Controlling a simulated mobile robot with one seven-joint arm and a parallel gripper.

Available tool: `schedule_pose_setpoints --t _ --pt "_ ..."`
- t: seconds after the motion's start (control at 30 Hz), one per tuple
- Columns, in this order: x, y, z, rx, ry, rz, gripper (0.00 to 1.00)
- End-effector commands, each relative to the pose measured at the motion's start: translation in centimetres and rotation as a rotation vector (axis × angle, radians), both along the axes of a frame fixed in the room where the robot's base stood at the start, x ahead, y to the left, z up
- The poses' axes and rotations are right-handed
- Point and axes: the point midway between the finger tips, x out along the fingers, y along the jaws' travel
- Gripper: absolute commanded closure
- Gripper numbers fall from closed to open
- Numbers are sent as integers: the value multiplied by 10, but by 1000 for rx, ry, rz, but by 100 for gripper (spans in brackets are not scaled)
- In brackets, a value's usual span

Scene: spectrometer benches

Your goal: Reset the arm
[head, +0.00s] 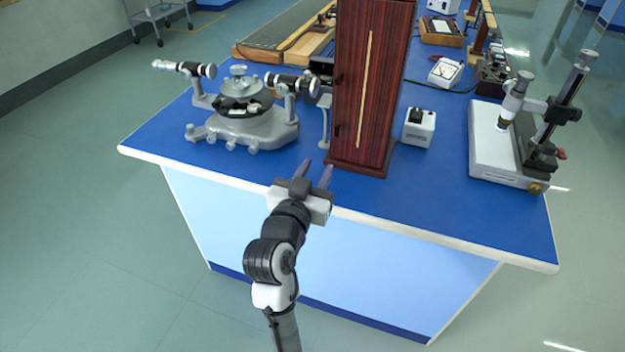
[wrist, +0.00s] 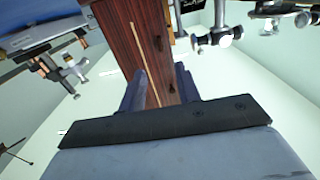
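My gripper (head: 315,172) is at the front edge of the blue bench (head: 270,168), low in front of a tall dark-red wooden cabinet (head: 368,90). Its two fingers stand apart with nothing between them. In the wrist view my gripper (wrist: 160,86) shows both fingers spread, with the wooden cabinet (wrist: 130,30) beyond them. The fingers look close to the cabinet's base; I cannot tell whether they touch it.
A grey spectrometer (head: 242,118) stands left of the cabinet. A small white box (head: 419,128) and a microscope-like instrument (head: 500,140) stand to the right. Meters and a long wooden board (head: 290,30) lie farther back. The floor left of the bench is clear.

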Motion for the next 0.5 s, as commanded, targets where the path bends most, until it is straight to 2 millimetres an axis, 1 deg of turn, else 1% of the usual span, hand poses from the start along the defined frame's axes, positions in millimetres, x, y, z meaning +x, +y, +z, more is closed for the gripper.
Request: schedule_pose_setpoints --t 0.03,0.2,0.5 --pt "-6 2 2 -1 1 1 67" --pt "-15 4 2 1 0 0 67" --pt "-16 4 2 1 -1 0 67"
